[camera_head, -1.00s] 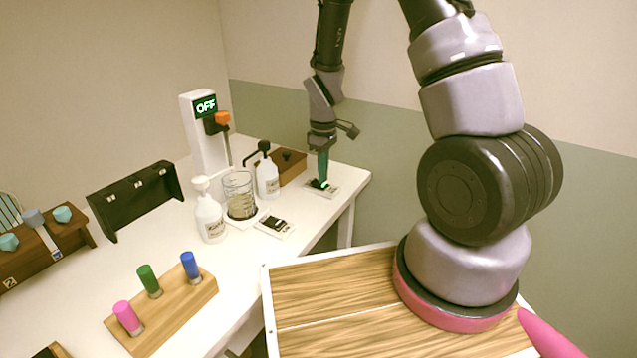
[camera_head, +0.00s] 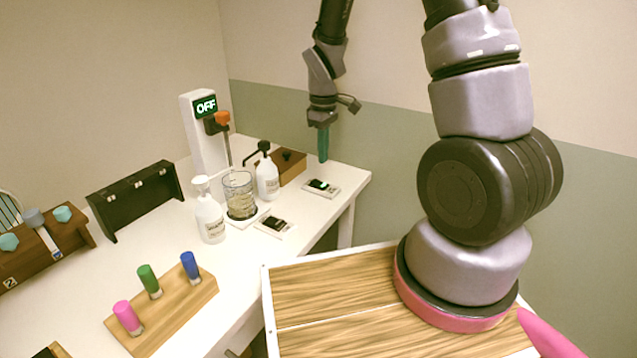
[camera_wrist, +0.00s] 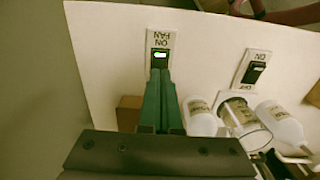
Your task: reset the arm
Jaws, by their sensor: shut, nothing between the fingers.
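My gripper (camera_head: 323,157) has teal fingers pressed together, empty, pointing down above the right end of the white table. It hangs over a small switch plate (camera_head: 321,188) whose rocker shows a lit green-white spot, with a visible gap between them. In the wrist view the closed fingers (camera_wrist: 162,78) reach toward this plate (camera_wrist: 163,40), which is marked "ON" and "FAN" and has its indicator lit. My arm rises from the fingers to the upper edge of the head view.
A second switch plate (camera_head: 274,225) lies nearer, beside a glass beaker (camera_head: 239,196) and white bottles (camera_head: 209,217).

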